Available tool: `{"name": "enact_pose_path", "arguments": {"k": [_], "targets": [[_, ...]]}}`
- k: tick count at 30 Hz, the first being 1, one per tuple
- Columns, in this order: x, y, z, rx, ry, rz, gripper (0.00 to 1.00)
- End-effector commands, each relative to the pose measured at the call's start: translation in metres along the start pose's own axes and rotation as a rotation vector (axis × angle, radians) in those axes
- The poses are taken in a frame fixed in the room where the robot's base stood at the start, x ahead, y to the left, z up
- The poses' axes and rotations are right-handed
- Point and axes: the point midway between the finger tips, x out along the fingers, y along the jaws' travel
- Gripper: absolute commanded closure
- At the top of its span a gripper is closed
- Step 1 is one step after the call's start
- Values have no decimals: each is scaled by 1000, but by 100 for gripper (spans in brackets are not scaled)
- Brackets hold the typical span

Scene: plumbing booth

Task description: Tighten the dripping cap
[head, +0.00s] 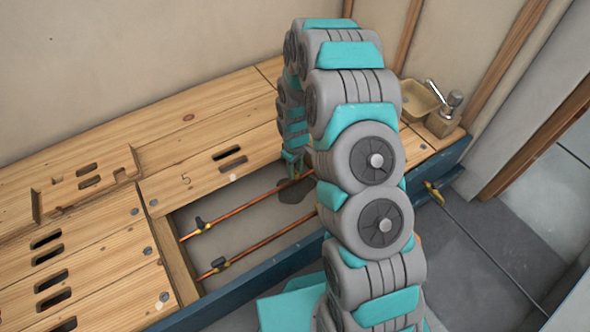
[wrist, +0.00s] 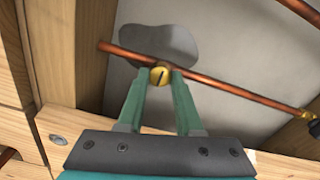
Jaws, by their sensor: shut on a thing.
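The cap (wrist: 160,76) is a round yellow brass piece with a dark slot or line on its face, seen in the wrist view on a copper pipe (wrist: 235,90). My gripper (wrist: 159,79) has its two green fingers closed around the cap from both sides. A dark wet patch (wrist: 160,45) lies on the grey floor of the recess behind the cap. In the head view my gripper (head: 293,168) reaches down to the far copper pipe (head: 250,205), above the dark patch (head: 295,190); my arm hides part of this area, and the cap cannot be made out there.
Wooden deck boards with slots (head: 100,260) surround the recess. A blue edge beam (head: 245,290) borders the front. A tan basin (head: 418,100) stands at the back right.

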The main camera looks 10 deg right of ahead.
Motion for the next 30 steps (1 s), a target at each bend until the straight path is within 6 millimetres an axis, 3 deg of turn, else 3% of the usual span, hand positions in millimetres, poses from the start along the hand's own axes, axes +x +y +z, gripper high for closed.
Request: {"name": "enact_pose_path", "arguments": {"k": [5, 6, 13, 23, 30], "targets": [[0, 0, 0, 1, 0, 0, 100], [0, 0, 0, 1, 0, 0, 62], [0, 0, 0, 0, 0, 0, 37], [-2, 0, 0, -1, 0, 0, 36], [-23, 0, -1, -1, 4, 2, 36]]}}
